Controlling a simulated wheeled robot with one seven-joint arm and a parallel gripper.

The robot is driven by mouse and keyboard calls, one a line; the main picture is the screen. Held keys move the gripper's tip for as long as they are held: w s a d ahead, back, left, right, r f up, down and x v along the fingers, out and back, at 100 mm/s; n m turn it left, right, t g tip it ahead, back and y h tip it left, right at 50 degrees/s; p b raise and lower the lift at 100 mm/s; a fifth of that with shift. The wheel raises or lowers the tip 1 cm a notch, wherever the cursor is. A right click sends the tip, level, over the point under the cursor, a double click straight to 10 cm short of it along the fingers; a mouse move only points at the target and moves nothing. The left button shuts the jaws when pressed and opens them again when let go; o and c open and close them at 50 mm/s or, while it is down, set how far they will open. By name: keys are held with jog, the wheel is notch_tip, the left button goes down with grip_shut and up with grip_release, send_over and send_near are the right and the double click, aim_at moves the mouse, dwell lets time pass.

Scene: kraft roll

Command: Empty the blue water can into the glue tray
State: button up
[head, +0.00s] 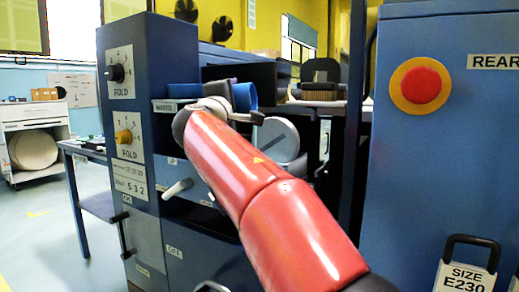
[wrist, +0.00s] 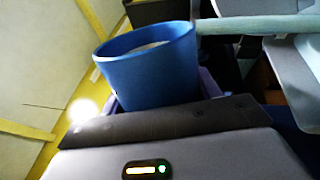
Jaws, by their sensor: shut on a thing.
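My gripper (wrist: 160,98) is shut on the blue water can (wrist: 150,68), with a finger showing at either side of it. In the wrist view the can's open mouth faces up and a pale surface shows inside; I cannot tell if it is water. In the head view the can (head: 243,97) shows partly behind my red arm, which hides most of my gripper. It looks held near the machine's shelf, and its exact tilt is unclear. I cannot make out the glue tray for certain.
A blue cabinet (head: 140,60) with knobs stands left of my arm. A grey round disc (head: 276,139) and a pale handle (head: 177,188) are close to the arm. A panel with a red button (head: 422,85) stands right. A pale bar (wrist: 255,25) runs beside the can.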

jog(key=shift+d+f+m+b, duration=0.1)
jog(key=shift+f+m+b, duration=0.55)
jog(key=shift+b, duration=0.3)
jog(key=shift+s+d+r+m+h, duration=0.1)
jog(key=shift+d+r+m+h, duration=0.1)
jog(key=shift+r+m+h, duration=0.3)
